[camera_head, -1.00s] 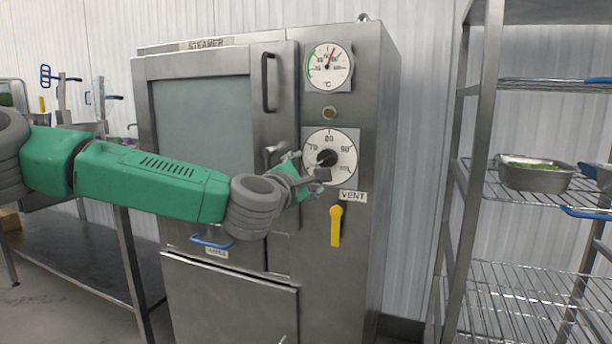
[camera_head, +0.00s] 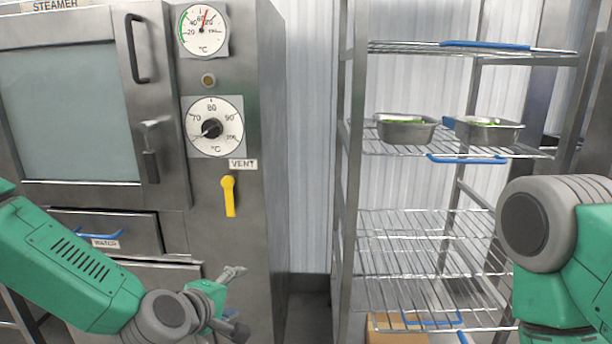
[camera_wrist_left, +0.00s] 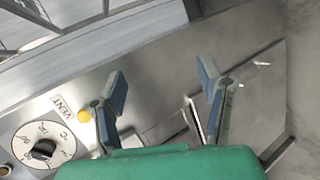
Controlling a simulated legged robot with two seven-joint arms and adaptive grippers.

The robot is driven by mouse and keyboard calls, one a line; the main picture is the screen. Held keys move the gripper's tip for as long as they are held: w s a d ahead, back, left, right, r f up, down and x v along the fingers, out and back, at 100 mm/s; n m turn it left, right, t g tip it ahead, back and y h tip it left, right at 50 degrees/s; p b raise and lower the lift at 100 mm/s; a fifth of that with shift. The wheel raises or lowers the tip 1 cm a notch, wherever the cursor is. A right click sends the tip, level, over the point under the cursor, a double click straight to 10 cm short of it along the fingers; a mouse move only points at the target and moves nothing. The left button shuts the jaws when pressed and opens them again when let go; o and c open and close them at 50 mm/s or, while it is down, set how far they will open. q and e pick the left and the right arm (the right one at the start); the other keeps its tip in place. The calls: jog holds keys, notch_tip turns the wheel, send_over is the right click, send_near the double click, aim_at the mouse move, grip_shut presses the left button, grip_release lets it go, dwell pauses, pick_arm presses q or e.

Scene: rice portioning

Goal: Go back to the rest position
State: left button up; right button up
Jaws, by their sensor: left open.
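My left gripper (camera_head: 236,299) is low in front of the steamer, below the yellow vent lever. In the left wrist view the left gripper (camera_wrist_left: 165,95) is open, its two blue-padded fingers wide apart with nothing between them. The steamer (camera_head: 262,200) stands at the left with its door (camera_head: 75,115) shut. Its temperature dial (camera_head: 211,129) also shows in the left wrist view (camera_wrist_left: 43,149). My right arm comes in at the right edge of the head view; its gripper is out of the picture.
A wire rack (camera_head: 349,190) stands to the right. Two metal pans, one nearer (camera_head: 405,132) and one beside it (camera_head: 490,133), with green contents, sit on a middle shelf. A brown box (camera_head: 397,322) is low under the rack. A yellow vent lever (camera_head: 228,196) points down.

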pick_arm(q)
jog(key=s+a+f+m+g+y, duration=0.1)
jog(key=s+a+f+m+g, duration=0.2)
jog(key=s+f, duration=0.65)
jog(key=s+a+f+m+g, duration=0.1)
jog(key=s+f+m+g, duration=0.35)
jog(key=s+f, duration=0.5)
jog(key=s+a+f+m+g+y, duration=0.1)
jog(key=s+a+m+g, duration=0.1)
jog(key=s+a, duration=0.3)
jog(key=s+a+f+m+g+y, duration=0.1)
jog(key=s+a+m, duration=0.3)
jog(key=s, duration=0.7)
jog(key=shift+s+a+f+m+g+y+p, duration=0.3)
jog(key=shift+a+f+m+g+y, duration=0.1)
jog(key=shift+f+m, duration=0.2)
jog(key=shift+w, duration=0.15)
